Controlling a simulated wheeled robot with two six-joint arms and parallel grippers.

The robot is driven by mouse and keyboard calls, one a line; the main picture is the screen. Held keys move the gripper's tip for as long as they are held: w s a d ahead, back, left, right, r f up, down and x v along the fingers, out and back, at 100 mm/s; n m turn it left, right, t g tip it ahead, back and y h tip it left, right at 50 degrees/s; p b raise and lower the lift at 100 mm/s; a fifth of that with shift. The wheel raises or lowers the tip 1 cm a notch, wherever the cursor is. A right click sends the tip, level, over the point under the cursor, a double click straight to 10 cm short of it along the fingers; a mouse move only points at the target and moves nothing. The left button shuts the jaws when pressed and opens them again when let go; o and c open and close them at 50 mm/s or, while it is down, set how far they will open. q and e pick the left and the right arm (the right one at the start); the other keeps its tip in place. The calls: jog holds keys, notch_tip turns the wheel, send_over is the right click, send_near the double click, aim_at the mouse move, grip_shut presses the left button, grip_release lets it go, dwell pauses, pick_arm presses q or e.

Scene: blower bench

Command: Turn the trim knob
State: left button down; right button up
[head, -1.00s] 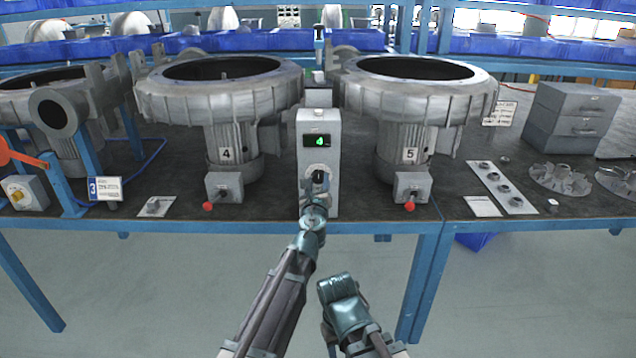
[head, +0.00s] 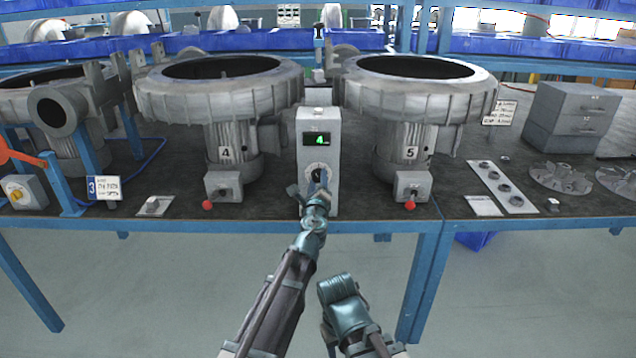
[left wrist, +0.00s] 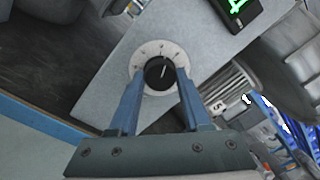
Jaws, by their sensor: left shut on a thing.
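The trim knob (head: 317,175) is a black knob on a pale round dial, on the front of a grey control box (head: 331,150) with a green display (head: 317,140) reading 4. In the left wrist view the knob (left wrist: 159,72) has a white pointer line and sits between my left gripper's (left wrist: 158,85) blue fingertips. My left gripper (head: 318,185) is shut on the knob, covering part of it in the head view. My right gripper (head: 336,287) hangs below the bench front, apart from everything; its fingertips do not show clearly.
Blower 4 (head: 220,95) stands left of the box and blower 5 (head: 417,95) right of it. A parts strip (head: 501,186) and grey drawers (head: 570,118) are at right.

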pick_arm(q)
jog(key=n, duration=0.5)
jog(key=shift+n, duration=0.4)
jog(key=shift+n+y+b, duration=0.3)
jog(key=shift+n, duration=2.4)
jog(key=shift+c, duration=1.8)
grip_release()
